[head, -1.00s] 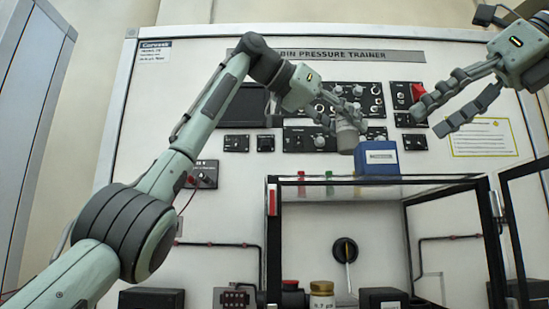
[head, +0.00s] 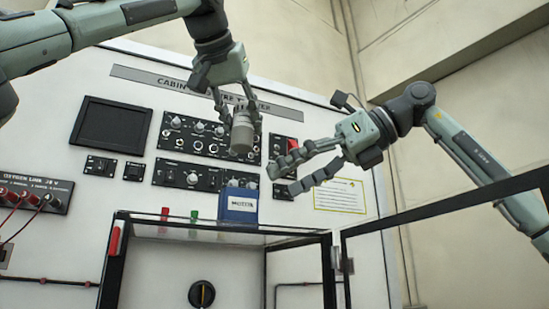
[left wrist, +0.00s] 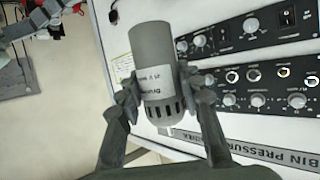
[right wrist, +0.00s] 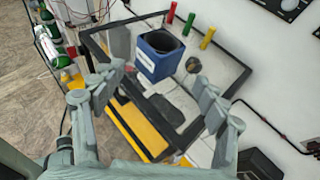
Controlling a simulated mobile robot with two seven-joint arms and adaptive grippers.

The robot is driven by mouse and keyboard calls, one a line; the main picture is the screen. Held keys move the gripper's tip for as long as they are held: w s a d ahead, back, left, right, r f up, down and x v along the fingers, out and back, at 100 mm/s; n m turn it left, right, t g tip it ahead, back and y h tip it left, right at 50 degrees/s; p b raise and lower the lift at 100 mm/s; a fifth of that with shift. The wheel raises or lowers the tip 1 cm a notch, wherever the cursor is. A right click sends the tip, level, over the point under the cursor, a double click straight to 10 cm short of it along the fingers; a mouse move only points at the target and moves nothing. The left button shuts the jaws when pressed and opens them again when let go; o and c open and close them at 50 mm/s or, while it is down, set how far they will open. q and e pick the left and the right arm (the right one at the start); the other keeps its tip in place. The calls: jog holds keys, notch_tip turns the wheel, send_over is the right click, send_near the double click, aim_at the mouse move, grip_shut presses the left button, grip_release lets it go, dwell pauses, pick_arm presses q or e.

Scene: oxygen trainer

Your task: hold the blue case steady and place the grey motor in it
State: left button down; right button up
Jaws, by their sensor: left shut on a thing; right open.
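The grey motor (head: 242,132) is a small cylinder with a white label. My left gripper (head: 238,108) is shut on it and holds it above the blue case. The left wrist view shows the motor (left wrist: 158,70) between both fingers. The blue case (head: 238,206), with a white label on its front, sits on top of the clear cabinet. In the right wrist view the case (right wrist: 157,60) is upright with its round opening empty. My right gripper (head: 283,175) is open and empty, to the right of the case and apart from it in the head view.
The clear cabinet's black-edged top (head: 290,231) bears the case. A red (head: 164,213) and a green cylinder (head: 194,216) stand left of the case. The panel with knobs (head: 190,180) rises behind. An open framed door (head: 440,210) is at right.

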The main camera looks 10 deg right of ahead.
aim_at(251, 201)
jog(key=x, duration=1.1)
jog(key=shift+s, duration=0.1)
jog(key=c, duration=1.3)
pick_arm(q)
jog(key=shift+d+f, duration=0.1)
jog(key=shift+f, duration=0.35)
jog(key=shift+s+a+f+m+h, duration=0.2)
jog(key=shift+a+f+m+h, duration=0.1)
jog(key=shift+d+f, duration=0.1)
jog(key=shift+f, duration=4.55)
